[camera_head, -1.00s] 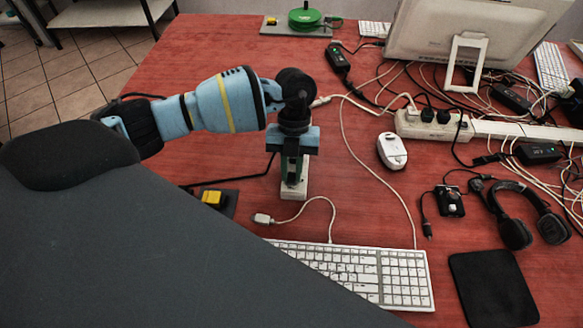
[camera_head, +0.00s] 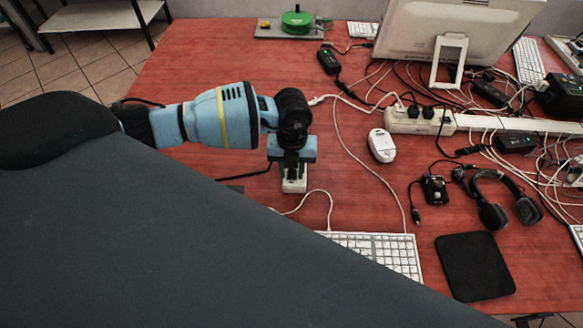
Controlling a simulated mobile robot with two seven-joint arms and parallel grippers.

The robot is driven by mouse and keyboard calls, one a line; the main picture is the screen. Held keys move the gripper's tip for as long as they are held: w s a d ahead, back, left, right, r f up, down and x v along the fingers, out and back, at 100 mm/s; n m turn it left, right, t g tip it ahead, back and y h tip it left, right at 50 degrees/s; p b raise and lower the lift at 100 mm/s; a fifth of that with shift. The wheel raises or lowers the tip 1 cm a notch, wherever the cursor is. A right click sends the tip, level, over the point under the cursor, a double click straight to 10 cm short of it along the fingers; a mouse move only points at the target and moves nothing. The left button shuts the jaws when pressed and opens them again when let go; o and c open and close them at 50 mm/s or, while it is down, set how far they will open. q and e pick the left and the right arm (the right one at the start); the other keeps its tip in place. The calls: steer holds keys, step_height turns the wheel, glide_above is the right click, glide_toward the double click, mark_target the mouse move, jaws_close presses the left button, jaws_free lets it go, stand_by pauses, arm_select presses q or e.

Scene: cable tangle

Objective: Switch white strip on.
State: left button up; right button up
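A small white strip-like block (camera_head: 294,186) lies on the red table, partly hidden under my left gripper (camera_head: 291,171). My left gripper points down over its far part. Its fingertips are hard to make out, so I cannot tell whether it is open or shut, or whether it touches the block. A longer white power strip (camera_head: 394,124) lies to the right, in front of the monitor, with black plugs and a white plug in it. I cannot tell the state of any switch. My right gripper is not in view.
A white mouse (camera_head: 382,146), black adapters (camera_head: 330,60), headphones (camera_head: 492,215) and tangled cables (camera_head: 480,95) lie to the right. A white keyboard (camera_head: 385,250) and black pad (camera_head: 474,267) are in front. My dark body covers the lower left.

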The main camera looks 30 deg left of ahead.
mark_target(292, 173)
arm_select(q)
steer(key=shift+o, duration=0.7)
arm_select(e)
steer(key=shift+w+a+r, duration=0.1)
arm_select(q)
steer(key=shift+r, duration=0.3)
steer(key=r, duration=0.6)
steer(key=shift+w+a, duration=0.1)
steer(key=shift+w, duration=0.15)
steer(key=shift+r, duration=0.65)
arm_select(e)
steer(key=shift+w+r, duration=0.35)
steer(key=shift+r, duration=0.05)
arm_select(q)
steer(key=shift+s+f, duration=0.1)
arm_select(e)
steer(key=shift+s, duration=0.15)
